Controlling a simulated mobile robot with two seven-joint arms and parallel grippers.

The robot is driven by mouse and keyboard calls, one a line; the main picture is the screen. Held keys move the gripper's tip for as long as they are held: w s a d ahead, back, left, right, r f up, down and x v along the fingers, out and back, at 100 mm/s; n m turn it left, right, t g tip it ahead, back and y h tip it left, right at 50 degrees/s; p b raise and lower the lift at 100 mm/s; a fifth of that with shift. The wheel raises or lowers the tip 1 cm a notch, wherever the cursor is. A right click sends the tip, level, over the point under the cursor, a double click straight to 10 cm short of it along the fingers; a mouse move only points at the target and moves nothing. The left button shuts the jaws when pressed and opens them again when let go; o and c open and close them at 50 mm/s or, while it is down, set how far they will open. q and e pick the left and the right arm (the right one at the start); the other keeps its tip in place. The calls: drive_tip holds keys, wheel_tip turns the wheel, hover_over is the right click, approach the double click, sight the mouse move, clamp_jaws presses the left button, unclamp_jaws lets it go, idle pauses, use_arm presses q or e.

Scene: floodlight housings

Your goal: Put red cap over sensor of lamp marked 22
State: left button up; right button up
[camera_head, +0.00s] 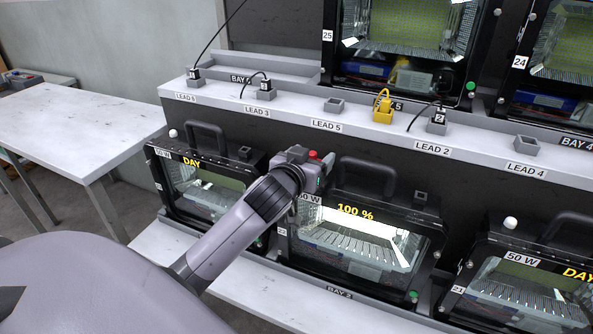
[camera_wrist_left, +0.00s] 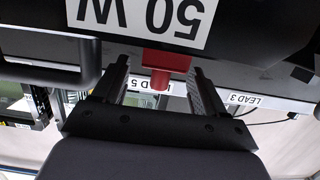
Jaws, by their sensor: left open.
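The middle lower lamp (camera_head: 365,235) has a "50 W" label, a lit "100 %" readout and a small plate that seems to read 22. The red cap (camera_head: 314,154) is at the top left of this lamp. In the left wrist view the cap (camera_wrist_left: 166,62) is between my two fingers, beside the "50 W" label. My left gripper (camera_head: 318,172) is open around it, with a gap on each side. This lamp's sensor is hidden behind the cap and gripper. My right gripper is out of view.
The left lamp (camera_head: 205,190) and right lamp (camera_head: 530,290) show "DAY" and bare white sensor domes. Black carry handles, such as the middle lamp's (camera_head: 367,172), stand close by. The shelf (camera_head: 290,112) behind holds labelled lead sockets. A grey table (camera_head: 80,135) at left is mostly clear.

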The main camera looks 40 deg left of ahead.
use_arm(q)
drive_tip(key=v, duration=1.1)
drive_tip(key=s+d+f+m+g+h, duration=0.1)
drive_tip(key=s+d+f, duration=0.3)
drive_tip(key=f, duration=0.5)
drive_tip(key=s+d+f+m+g+h, duration=0.2)
drive_tip(key=s+f, duration=0.4)
drive_tip(key=f, duration=0.4)
drive_tip(key=s+d+f+m+g+h, duration=0.2)
drive_tip(key=s+d+f, duration=0.3)
drive_tip(key=f, duration=0.4)
drive_tip(key=shift+d+f+h, duration=0.35)
drive_tip(key=shift+h, duration=0.05)
wheel_tip(320, 180, up, 4)
drive_tip(key=p, duration=0.3)
drive_tip(key=shift+f, duration=0.2)
idle(0.3)
